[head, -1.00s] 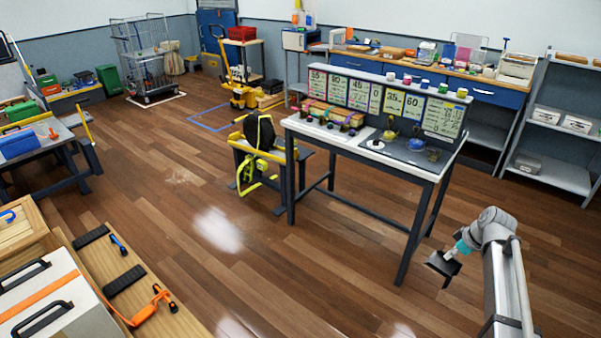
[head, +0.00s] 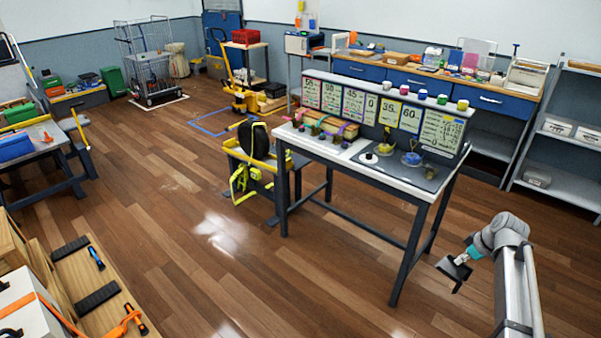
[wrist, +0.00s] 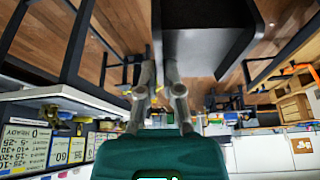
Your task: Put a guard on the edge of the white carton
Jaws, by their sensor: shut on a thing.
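The white carton (head: 22,308) is at the lower left of the head view, partly cut off by the picture edge. My gripper (head: 465,258) is at the right of the head view, far from the carton, above the floor. It is shut on a dark, angled guard (head: 453,272). In the wrist view the guard (wrist: 205,45) fills the top middle, beyond the fingers (wrist: 159,82) of my gripper. The fingers' exact contact with it is hard to make out.
Black strips (head: 97,297) and orange-and-black tools lie on a wooden bench (head: 112,312) beside the carton. A white-topped table (head: 325,150) with signs and small pots stands between gripper and back wall. Shelves (head: 560,165) stand at right. Open floor (head: 230,285) lies between bench and table.

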